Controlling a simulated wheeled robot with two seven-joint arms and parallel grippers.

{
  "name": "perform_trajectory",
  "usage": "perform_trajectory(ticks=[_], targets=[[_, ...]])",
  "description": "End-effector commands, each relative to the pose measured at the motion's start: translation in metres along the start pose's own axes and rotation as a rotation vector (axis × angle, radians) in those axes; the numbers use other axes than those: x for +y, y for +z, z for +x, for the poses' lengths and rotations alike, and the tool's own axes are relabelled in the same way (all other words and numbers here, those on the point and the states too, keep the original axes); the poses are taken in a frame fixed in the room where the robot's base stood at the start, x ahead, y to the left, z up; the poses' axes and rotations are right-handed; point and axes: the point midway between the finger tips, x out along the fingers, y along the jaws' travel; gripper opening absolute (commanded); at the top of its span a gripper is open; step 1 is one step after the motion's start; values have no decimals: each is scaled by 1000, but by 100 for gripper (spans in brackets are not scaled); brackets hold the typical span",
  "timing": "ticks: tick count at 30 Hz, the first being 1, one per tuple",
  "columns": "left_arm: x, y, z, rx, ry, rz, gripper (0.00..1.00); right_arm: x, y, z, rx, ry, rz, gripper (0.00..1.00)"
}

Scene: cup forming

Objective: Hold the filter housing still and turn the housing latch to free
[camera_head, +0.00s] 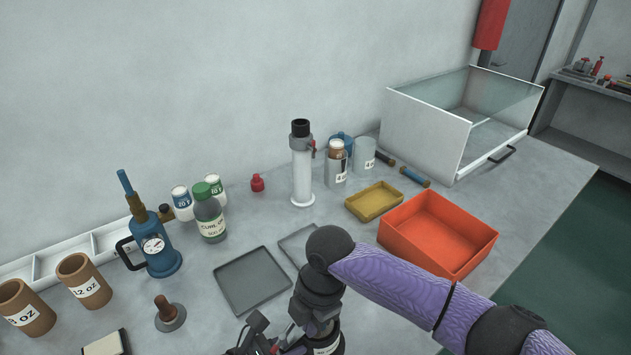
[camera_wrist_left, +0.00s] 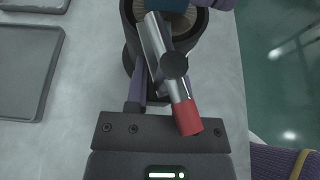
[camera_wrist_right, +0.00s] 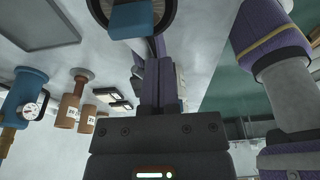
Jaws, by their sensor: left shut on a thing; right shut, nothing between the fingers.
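The filter housing, a dark round body, shows in the left wrist view (camera_wrist_left: 132,60) and at the top of the right wrist view (camera_wrist_right: 168,12). In the head view it is at the bottom edge, mostly hidden behind my arm. The latch (camera_wrist_left: 160,65) is a metal lever with a dark pivot knob and a red tip (camera_wrist_left: 187,117), lying over the housing's near side. My left gripper (camera_wrist_left: 139,88) is shut at the housing, its grip partly covered by the lever. My right gripper (camera_wrist_right: 158,75) is shut and empty close to the housing; contact is unclear.
A dark flat tray (camera_head: 252,281) and an orange bin (camera_head: 438,235) lie around the work spot. A blue gauge canister (camera_head: 157,248), labelled bottles and a white column (camera_head: 302,178) stand behind. My purple right arm crosses the front right.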

Motion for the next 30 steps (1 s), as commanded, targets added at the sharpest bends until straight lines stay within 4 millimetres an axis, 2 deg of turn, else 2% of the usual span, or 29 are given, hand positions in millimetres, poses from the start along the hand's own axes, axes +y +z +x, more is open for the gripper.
perform_trajectory(ticks=[30], targets=[[0, 1, 0, -2, -1, 0, 0, 4, -8, 2, 0, -1, 0, 0]])
